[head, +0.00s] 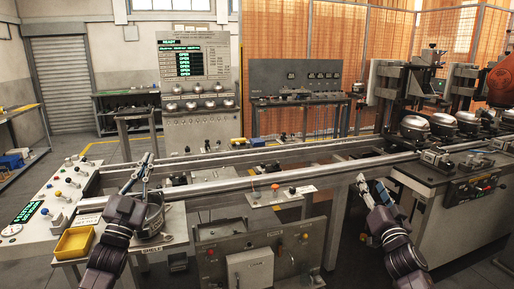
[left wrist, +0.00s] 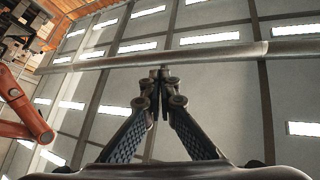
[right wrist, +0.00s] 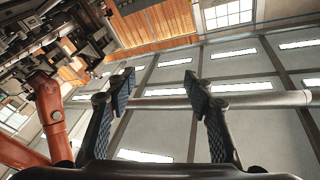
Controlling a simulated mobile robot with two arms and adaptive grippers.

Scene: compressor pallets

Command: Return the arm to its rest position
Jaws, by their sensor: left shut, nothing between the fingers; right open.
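My left gripper (head: 146,165) is raised in front of the rail at the left in the head view, pointing up and away. Its fingertips meet with nothing between them in the left wrist view (left wrist: 161,73). My right gripper (head: 366,184) is in front of the rail at the right centre. It stands open and empty, its two fingers well apart in the right wrist view (right wrist: 159,78). Both wrist views look up at the ceiling and its lights. A dark rounded object (head: 154,222) stands by the left gripper, partly hidden by it.
A long metal rail (head: 270,183) crosses in front of me. A yellow bin (head: 75,243) sits at the left beside a button panel (head: 62,195). Several compressors (head: 415,128) stand on the line at the right. An orange robot arm (right wrist: 50,105) shows in the right wrist view.

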